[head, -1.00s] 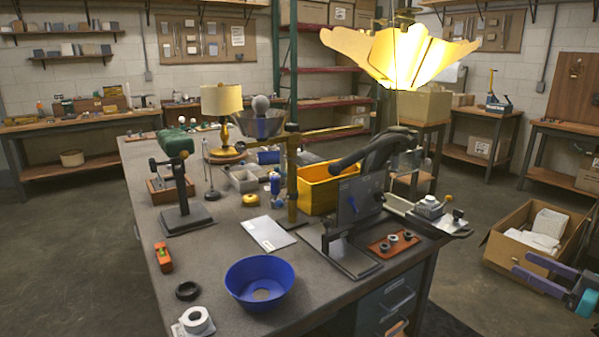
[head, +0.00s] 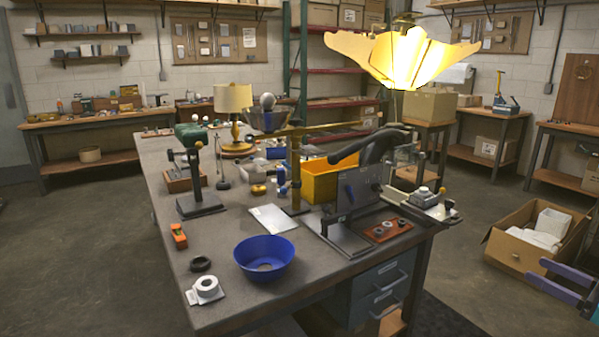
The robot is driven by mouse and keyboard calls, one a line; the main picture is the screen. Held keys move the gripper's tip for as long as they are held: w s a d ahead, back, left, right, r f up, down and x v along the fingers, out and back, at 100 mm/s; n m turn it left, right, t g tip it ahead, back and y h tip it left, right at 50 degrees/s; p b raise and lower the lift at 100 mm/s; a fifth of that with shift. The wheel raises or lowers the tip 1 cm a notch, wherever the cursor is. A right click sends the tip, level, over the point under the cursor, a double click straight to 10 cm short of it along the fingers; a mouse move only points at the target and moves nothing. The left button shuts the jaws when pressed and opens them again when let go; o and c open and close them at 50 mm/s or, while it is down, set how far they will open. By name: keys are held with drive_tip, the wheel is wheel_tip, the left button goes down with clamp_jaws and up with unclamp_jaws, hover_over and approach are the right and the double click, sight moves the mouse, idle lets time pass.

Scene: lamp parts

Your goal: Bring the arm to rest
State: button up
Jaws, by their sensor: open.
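My gripper (head: 535,269) shows at the lower right edge of the head view as two purple fingers pointing left. They are apart, with nothing seen between them. The rest of the gripper and the arm are cut off by the frame edge. In the picture the fingers lie just in front of the right side of an open cardboard box (head: 510,252). Whether they touch it I cannot tell. They are well to the right of the workbench (head: 215,240).
The bench carries a blue bowl (head: 264,258), a yellow bin (head: 322,184), a black clamp stand (head: 199,202) and a table lamp (head: 233,99). A lit petal shade (head: 400,60) hangs above its right side. Floor between bench and box is clear.

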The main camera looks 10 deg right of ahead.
drive_tip(key=w+a+f+m+g+y+p, duration=0.25)
drive_tip(key=w+a+f+g, duration=0.25)
drive_tip(key=w+a+f, duration=0.95)
drive_tip(key=a+f+m+g+p, duration=0.25)
drive_tip(key=a+f+g, duration=0.35)
drive_tip(key=a+f, duration=1.2)
drive_tip(key=s+a+f+g+h+p, duration=0.1)
drive_tip(key=s+a+f+g, duration=0.1)
drive_tip(key=s+a+f, duration=0.3)
drive_tip(key=s+a+f+g+p, duration=0.1)
drive_tip(key=a+f+g, duration=0.15)
drive_tip(key=a, duration=0.45)
drive_tip(key=s+a+f+g+h+p, duration=0.1)
drive_tip(key=s+a+f+g+p, duration=0.15)
drive_tip(key=a, duration=0.35)
drive_tip(key=s+a+f+g+h+p, duration=0.1)
drive_tip(key=s+a+f+g+h, duration=0.1)
drive_tip(key=s, duration=0.6)
drive_tip(key=s+a+f+n+g+h+p, duration=0.1)
drive_tip(key=s+a+f+h, duration=0.3)
drive_tip(key=s, duration=0.5)
drive_tip(key=shift+s+a+f+g, duration=0.15)
drive_tip(key=shift+a+f+g, duration=0.35)
drive_tip(key=shift+f+g, duration=0.25)
drive_tip(key=shift+r, duration=0.1)
